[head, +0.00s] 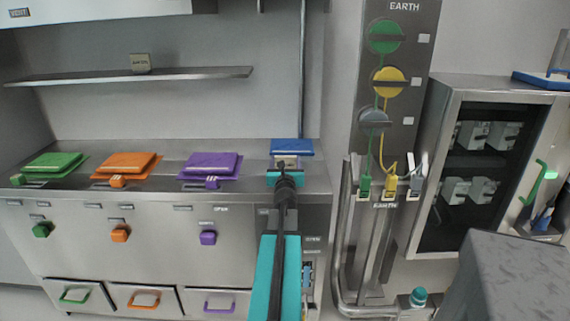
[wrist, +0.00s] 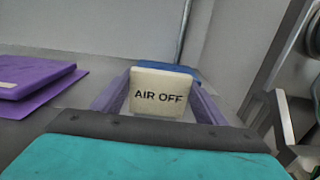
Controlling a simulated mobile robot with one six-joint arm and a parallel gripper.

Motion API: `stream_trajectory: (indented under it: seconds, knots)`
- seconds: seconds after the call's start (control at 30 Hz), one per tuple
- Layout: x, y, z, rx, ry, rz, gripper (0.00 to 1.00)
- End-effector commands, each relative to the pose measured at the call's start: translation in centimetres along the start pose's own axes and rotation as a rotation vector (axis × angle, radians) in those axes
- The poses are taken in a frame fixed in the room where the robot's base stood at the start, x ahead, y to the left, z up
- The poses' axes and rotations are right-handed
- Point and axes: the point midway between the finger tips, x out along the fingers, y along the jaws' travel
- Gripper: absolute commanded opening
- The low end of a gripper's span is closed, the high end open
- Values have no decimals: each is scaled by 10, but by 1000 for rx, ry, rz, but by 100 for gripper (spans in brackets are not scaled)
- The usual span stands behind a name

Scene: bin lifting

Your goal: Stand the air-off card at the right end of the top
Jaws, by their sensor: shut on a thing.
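The air-off card (wrist: 160,93) is a small cream block with "AIR OFF" in dark letters, upright and facing the wrist camera. My gripper (wrist: 158,108) is shut on it, with a finger at each side edge. In the head view the card (head: 287,162) shows small at the right end of the steel top (head: 255,185), just in front of a blue lid (head: 292,147). My gripper (head: 286,176) hides its lower part, so I cannot tell whether it touches the top.
Purple (head: 211,166), orange (head: 127,165) and green (head: 53,163) lids lie along the top to the left. A small card (head: 140,63) stands on the wall shelf (head: 125,76). The EARTH panel (head: 400,60) and pipes stand right of the top, then a glass-fronted cabinet (head: 480,165).

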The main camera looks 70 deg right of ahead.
Motion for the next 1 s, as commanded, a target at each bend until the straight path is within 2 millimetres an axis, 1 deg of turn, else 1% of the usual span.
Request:
stream_trajectory:
  seconds: [0.03, 0.1, 0.13, 0.47, 0.67, 0.73, 1.0]
  knots:
    - [0, 0, 0, 0, 0, 0, 71]
    - [0, 0, 0, 0, 0, 0, 83]
    - [0, 0, 0, 0, 0, 0, 85]
    - [0, 0, 1, 1, 0, 0, 85]
    - [0, 0, 6, 2, 0, 0, 85]
    - [-6, 0, 3, 1, 0, 0, 85]
    - [-29, 0, 3, 0, 0, 0, 85]
